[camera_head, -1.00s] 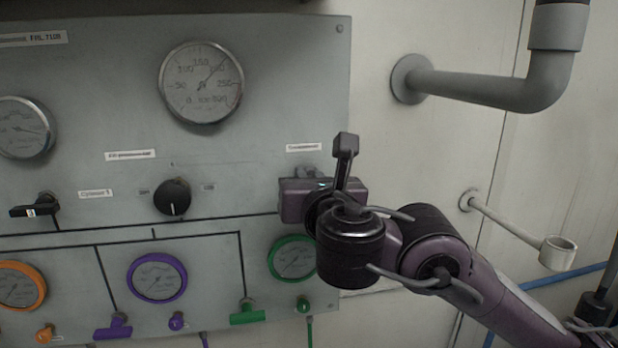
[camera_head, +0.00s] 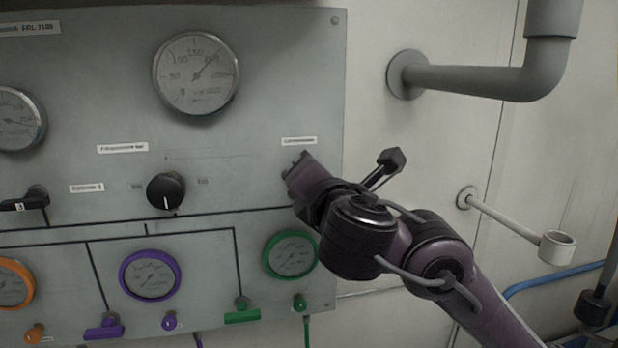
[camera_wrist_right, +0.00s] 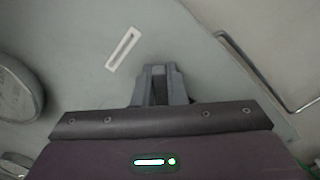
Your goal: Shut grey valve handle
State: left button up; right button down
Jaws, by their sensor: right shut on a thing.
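My right gripper (camera_head: 297,168) is at the right side of the grey panel, just below a small white label, and is tilted. In the right wrist view its fingers (camera_wrist_right: 160,82) are closed on the grey valve handle (camera_wrist_right: 159,71). Only a small bit of the handle shows between the fingertips; my gripper hides most of it in the head view. The exact angle of the handle is hard to tell. My left gripper is not in view.
The panel (camera_head: 265,60) carries a large gauge (camera_head: 196,73), a black knob (camera_head: 166,191), a black handle (camera_head: 25,201) and a green-rimmed gauge (camera_head: 291,255) below my gripper. A thick grey pipe (camera_head: 470,82) and a thin bracket (camera_head: 505,218) stick out from the wall at right.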

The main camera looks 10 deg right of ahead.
jog(key=m, duration=0.2)
jog(key=f+m+b, duration=0.1)
jog(key=m, duration=0.1)
jog(key=shift+d+m+b, duration=0.15)
jog(key=shift+m+b, duration=0.15)
jog(key=m, duration=0.1)
jog(key=m+b, duration=0.1)
jog(key=m, duration=0.2)
jog(key=shift+f, duration=0.25)
jog(key=shift+b, duration=0.3)
jog(key=c, duration=1.5)
grip_release()
jog(key=shift+d+r, duration=0.1)
jog(key=shift+s, duration=0.1)
jog(key=s, duration=0.7)
jog(key=shift+s, duration=0.35)
